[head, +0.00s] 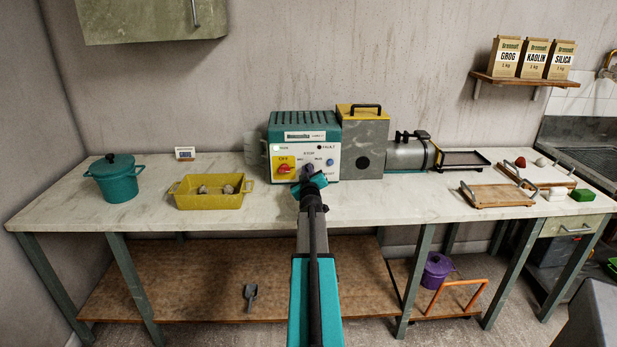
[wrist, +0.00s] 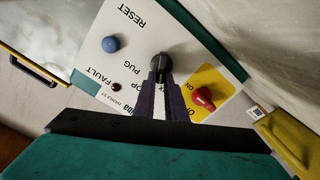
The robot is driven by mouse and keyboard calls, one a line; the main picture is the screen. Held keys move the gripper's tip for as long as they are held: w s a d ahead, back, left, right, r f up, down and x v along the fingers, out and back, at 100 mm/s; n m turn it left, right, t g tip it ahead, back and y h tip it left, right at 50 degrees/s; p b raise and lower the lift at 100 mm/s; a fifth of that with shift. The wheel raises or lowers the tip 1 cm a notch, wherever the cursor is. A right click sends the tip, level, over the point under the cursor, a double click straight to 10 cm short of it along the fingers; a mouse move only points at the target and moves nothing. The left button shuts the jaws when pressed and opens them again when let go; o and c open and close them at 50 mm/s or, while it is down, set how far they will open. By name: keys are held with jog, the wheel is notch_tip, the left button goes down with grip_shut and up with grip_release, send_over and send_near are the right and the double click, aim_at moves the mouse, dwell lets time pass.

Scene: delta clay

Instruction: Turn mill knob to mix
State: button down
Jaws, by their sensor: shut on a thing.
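The mill (head: 303,125) is a teal machine with a white control panel, standing on the worktop. Its black selector knob (wrist: 160,65) sits in the middle of the panel in the wrist view. My gripper (wrist: 161,76) is shut on this knob, its dark fingers reaching it from below in the picture. The word PUG and part of STOP are readable beside it in the wrist view. The fingers hide some lettering, and I cannot tell the knob's pointer position. In the head view my gripper (head: 310,181) is at the panel and largely hides the knob.
On the panel are a red switch (wrist: 204,97) on a yellow plate, a blue reset button (wrist: 110,44) and a dark fault lamp (wrist: 116,87). A yellow tray (head: 210,201) and teal pot (head: 114,185) stand left. A wooden tray (head: 497,196) lies right.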

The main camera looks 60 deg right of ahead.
jog(key=shift+w+f+n+b, duration=0.1)
jog(key=shift+n+b, duration=0.6)
jog(key=shift+n, duration=0.3)
jog(key=c, duration=1.8)
grip_release()
jog(key=shift+a, duration=0.15)
jog(key=v, duration=1.3)
jog(key=shift+a, duration=0.3)
jog(key=shift+s, duration=0.25)
